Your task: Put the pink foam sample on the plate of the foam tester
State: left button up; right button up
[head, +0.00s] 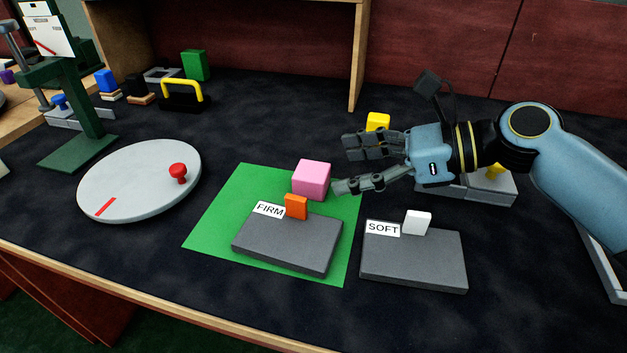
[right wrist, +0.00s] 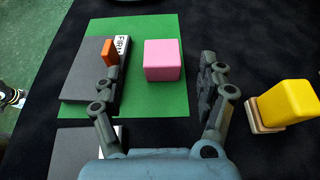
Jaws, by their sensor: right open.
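The pink foam sample (head: 311,180), a small cube, sits on the green mat (head: 225,215) behind the FIRM block. In the right wrist view the pink cube (right wrist: 162,60) shows between the finger lines. My right gripper (head: 342,167) is open and empty, its fingertips just right of the cube and apparently not touching it. Its two fingers (right wrist: 160,66) stand wide apart in the wrist view. A green stand (head: 80,95) with a white scale card and a flat green base is at the upper left; it looks like the foam tester. My left gripper is out of view.
A grey FIRM block (head: 287,243) with an orange tab and a SOFT block (head: 413,262) with a white tab lie in front. A round grey disc (head: 135,185) with a red knob is left. A yellow block (head: 377,121) stands behind my right gripper.

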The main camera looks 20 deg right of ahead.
aim_at(313, 170)
jog(key=shift+x, duration=0.9)
jog(key=b+x, duration=0.2)
jog(key=x, duration=0.2)
jog(key=shift+w+a+f, duration=0.2)
jog(key=shift+w+f, duration=0.05)
jog(key=shift+w+a, duration=0.15)
jog(key=shift+a, duration=0.05)
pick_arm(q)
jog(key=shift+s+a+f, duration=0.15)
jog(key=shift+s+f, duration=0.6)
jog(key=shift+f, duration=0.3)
pick_arm(e)
jog(key=shift+c, duration=0.4)
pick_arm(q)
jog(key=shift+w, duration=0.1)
pick_arm(e)
jog(key=c, duration=0.8)
jog(key=shift+c, duration=0.2)
